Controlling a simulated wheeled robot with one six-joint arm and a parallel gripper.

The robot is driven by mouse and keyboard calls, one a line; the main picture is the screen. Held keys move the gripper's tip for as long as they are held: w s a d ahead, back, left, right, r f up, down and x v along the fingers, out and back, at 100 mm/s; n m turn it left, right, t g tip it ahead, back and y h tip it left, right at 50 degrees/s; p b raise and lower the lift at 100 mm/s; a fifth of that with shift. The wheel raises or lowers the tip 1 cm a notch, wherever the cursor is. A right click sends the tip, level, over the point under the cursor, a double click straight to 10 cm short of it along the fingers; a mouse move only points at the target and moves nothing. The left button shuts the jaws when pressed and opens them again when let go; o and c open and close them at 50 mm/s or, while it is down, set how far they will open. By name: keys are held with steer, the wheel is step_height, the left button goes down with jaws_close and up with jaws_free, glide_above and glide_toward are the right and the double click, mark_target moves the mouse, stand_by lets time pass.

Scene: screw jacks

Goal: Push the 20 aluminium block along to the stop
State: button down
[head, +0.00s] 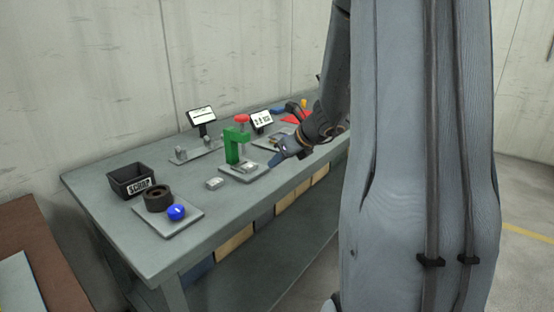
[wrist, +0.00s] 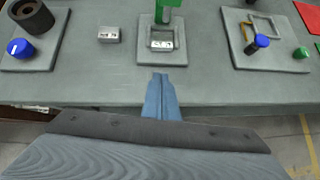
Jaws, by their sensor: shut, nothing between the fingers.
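A small grey metal block (wrist: 108,35) lies on the bench left of the green screw jack (wrist: 171,17); it also shows in the head view (head: 215,183). A second grey block (wrist: 162,44) sits in a frame on the jack's base plate (wrist: 180,57), below the green part; it shows in the head view too (head: 248,168). Both have marks on top too small to read, so I cannot tell which is the 20 block. My gripper (wrist: 160,78) is shut and empty, just in front of the jack's plate, apart from both blocks. It also shows in the head view (head: 274,160).
On the left stand a black scrap bin (head: 124,178) and a plate (head: 190,222) with a dark ring (head: 158,198) and a blue knob (head: 176,212). On the right a plate (wrist: 276,60) holds a frame and a blue-capped part (wrist: 261,41).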

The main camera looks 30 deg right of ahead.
mark_target(249, 165)
steer(key=x, duration=0.6)
steer(key=shift+w+a+f, duration=0.2)
steer(key=shift+w+f, duration=0.05)
steer(key=shift+w, duration=0.05)
steer(key=shift+w+a+r+p, duration=0.1)
steer(key=shift+w+p, duration=0.1)
steer(key=shift+w, duration=0.35)
steer(key=shift+w+a+r+p, duration=0.1)
steer(key=shift+w+a+p, duration=0.1)
steer(key=shift+w, duration=0.35)
steer(key=shift+w+a+f, duration=0.1)
steer(key=shift+w, duration=0.55)
steer(key=shift+w, duration=0.1)
steer(key=w, duration=0.2)
steer(key=shift+w+a, duration=0.3)
steer(key=shift+s, duration=0.1)
